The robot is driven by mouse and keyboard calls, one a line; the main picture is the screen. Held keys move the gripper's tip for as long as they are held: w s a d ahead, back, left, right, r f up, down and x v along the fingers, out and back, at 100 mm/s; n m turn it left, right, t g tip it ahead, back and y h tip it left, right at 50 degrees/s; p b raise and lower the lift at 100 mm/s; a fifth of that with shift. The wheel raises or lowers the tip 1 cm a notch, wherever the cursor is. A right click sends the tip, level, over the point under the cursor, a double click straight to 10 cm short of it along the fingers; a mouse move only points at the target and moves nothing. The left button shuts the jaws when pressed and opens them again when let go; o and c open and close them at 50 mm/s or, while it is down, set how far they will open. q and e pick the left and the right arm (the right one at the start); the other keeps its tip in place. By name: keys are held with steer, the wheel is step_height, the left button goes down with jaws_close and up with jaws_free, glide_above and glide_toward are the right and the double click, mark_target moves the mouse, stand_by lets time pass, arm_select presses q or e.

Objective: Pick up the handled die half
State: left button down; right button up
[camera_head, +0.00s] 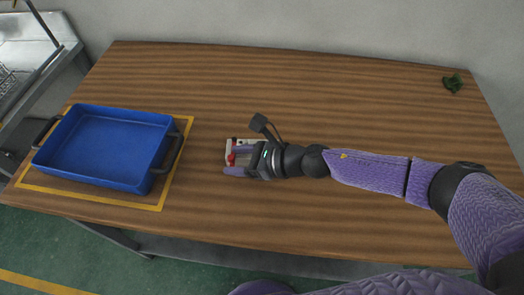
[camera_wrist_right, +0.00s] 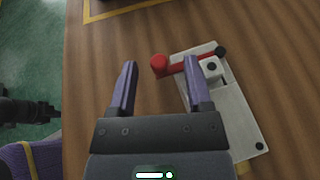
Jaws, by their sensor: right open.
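A pale grey plate (camera_wrist_right: 238,120) with a raised pale block (camera_wrist_right: 211,69) and a red handle lies on the table; I take it as the handled die half. Its red handle ends in a round red knob (camera_wrist_right: 159,65). In the head view the plate (camera_head: 229,146) is partly hidden by my right gripper (camera_head: 236,160). In the right wrist view my right gripper (camera_wrist_right: 160,80) is open and empty. The knob shows between and slightly beyond its fingertips. The right-hand finger overlaps the plate's left edge; I cannot tell whether it touches. My left gripper is out of view.
A blue tray (camera_head: 112,116) with dark handles stands empty inside a yellow outline at the table's left. A small dark green item (camera_head: 453,83) lies at the far right corner. The wooden table (camera_head: 290,85) is otherwise clear behind my arm.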

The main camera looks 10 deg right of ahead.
jaws_close()
stand_by(1.4)
